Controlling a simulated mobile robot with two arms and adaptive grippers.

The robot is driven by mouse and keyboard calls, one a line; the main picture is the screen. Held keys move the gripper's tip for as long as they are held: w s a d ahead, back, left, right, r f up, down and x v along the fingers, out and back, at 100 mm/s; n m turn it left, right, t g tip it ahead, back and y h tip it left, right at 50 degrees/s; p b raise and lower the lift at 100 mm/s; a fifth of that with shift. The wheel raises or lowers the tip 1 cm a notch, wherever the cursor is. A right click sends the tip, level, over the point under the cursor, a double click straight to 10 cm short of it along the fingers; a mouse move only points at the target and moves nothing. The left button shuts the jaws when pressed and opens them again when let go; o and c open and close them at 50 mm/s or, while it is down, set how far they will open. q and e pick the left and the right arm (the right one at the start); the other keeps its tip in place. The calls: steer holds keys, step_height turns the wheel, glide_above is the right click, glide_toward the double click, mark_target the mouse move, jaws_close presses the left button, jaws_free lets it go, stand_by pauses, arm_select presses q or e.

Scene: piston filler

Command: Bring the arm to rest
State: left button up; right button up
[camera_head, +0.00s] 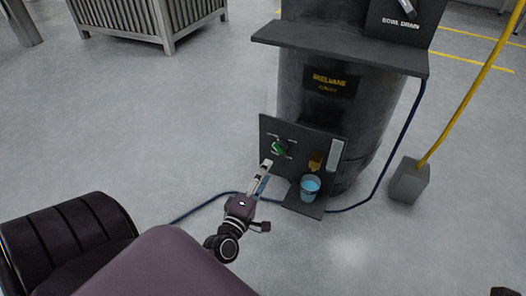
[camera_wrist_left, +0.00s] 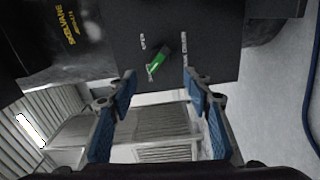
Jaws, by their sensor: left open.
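My left arm reaches forward in the head view. Its gripper (camera_head: 265,178) is in front of the dark control panel, just below the green knob (camera_head: 279,148). In the left wrist view the two blue-padded fingers (camera_wrist_left: 160,88) are apart with nothing between them. The green knob (camera_wrist_left: 158,62) shows beyond the fingertips, on the panel (camera_wrist_left: 215,62); the fingers do not appear to hold it.
The dark cylindrical machine (camera_head: 305,110) stands behind the panel. A cup with blue contents (camera_head: 310,187) sits on a small shelf right of my gripper. A blue hose (camera_head: 398,135) runs beside the machine. A yellow pole rises from a grey block (camera_head: 410,181). Open floor lies around.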

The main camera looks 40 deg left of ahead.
arm_select(q)
steer(key=shift+s+d, duration=0.15)
steer(key=shift+s, duration=0.35)
